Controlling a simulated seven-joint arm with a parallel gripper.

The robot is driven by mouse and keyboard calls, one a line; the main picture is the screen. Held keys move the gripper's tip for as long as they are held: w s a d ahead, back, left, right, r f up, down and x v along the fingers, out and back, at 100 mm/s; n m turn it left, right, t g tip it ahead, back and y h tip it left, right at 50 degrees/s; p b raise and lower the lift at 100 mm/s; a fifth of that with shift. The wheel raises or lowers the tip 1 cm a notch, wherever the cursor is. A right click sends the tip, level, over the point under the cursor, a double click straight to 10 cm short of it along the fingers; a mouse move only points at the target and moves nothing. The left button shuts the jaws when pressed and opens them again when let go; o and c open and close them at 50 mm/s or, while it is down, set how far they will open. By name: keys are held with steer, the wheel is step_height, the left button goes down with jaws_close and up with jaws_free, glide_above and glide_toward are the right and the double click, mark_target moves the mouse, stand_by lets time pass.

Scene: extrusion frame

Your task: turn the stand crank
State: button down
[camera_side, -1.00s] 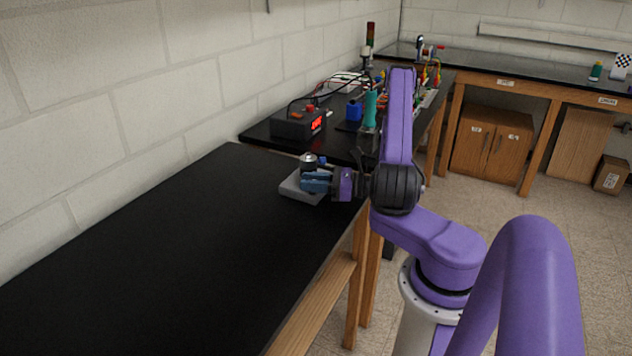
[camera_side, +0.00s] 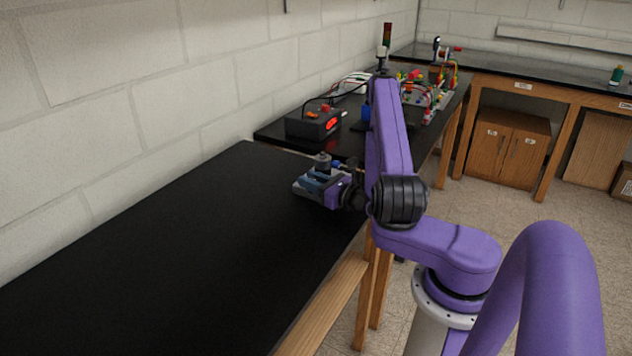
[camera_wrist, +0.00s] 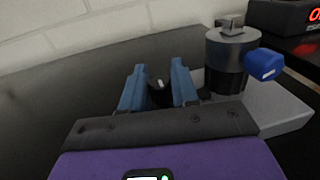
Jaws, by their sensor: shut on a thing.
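The stand has a pale grey base plate (camera_wrist: 285,118) and an upright post (camera_wrist: 229,60) with a grey top and a dark lower part. A blue knob (camera_wrist: 264,64) sticks out of the post's right side. In the side view the post (camera_side: 322,162) stands at the far end of the black table. My gripper (camera_wrist: 158,82) is left of the post in the wrist view, its two blue fingers around a small dark piece, apparently the crank handle (camera_wrist: 158,92). How the handle joins the stand is hidden. In the side view my gripper (camera_side: 313,184) is low beside the post.
The near black tabletop (camera_side: 180,240) is clear. A dark box with a red display (camera_side: 315,124) sits on the bench beyond the stand, with wires and coloured parts behind it. A brick wall (camera_side: 120,90) runs along the left.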

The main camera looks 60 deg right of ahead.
steer(key=shift+w+a+m+g+h, duration=0.1)
steer(key=shift+w+m+g+h, duration=0.1)
steer(key=shift+w+m+h, duration=0.45)
steer(key=shift+w+a+m+g+h, duration=0.15)
steer(key=shift+m+h, duration=0.3)
steer(key=shift+h, duration=0.5)
steer(key=shift+w+d+m+g+h, duration=0.1)
steer(key=shift+w+m+g+h, duration=0.25)
steer(key=shift+h, duration=0.25)
steer(key=shift+w+d+m+g+h, duration=0.1)
steer(key=shift+w+m+g+h, duration=0.1)
steer(key=shift+m+h, duration=0.35)
steer(key=shift+d, duration=0.1)
steer(key=c, duration=1)
jaws_free()
steer(key=shift+s+h, duration=0.1)
steer(key=shift+h, duration=0.25)
steer(key=shift+v, duration=5.9)
steer(key=shift+r, duration=0.2)
